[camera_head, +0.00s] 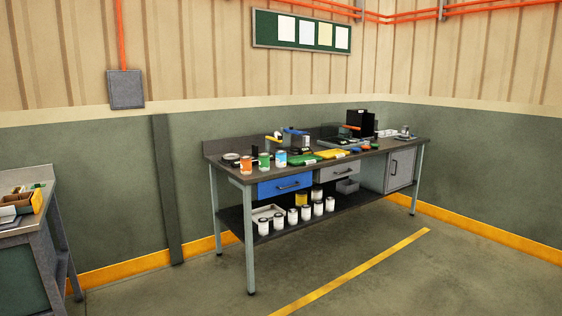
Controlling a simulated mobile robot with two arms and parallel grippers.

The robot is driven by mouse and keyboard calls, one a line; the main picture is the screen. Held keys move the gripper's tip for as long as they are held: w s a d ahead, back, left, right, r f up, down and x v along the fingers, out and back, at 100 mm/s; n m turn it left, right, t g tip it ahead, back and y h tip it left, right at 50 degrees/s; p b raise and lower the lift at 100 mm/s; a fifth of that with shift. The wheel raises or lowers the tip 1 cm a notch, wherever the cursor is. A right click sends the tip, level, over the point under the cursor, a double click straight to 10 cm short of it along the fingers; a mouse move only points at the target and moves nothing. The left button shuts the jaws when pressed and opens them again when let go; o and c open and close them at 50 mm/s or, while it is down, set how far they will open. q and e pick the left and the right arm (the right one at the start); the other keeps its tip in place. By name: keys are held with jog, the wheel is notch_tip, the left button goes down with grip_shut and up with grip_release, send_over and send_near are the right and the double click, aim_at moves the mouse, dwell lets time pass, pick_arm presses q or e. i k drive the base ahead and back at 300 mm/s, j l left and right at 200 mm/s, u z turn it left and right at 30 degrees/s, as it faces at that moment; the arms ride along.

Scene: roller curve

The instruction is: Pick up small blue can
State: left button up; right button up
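A small can with blue and white on it (281,159) stands upright on top of the workbench (222,167), near its left front edge. It is the rightmost of three cans in a row. A green can (264,161) stands just left of it, and an orange can (246,164) stands at the left end. The cans look small and far off, so label details cannot be read. Neither of my grippers is in view.
Open floor (330,290) lies before the workbench, with a yellow line (360,268) across it. Several white cans (278,221) and a yellow can (301,199) are on the lower shelf. Another bench (40,225) is at the left edge. Green and yellow trays lie right of the cans.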

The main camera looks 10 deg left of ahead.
aim_at(280, 155)
jog(key=i, duration=2.05)
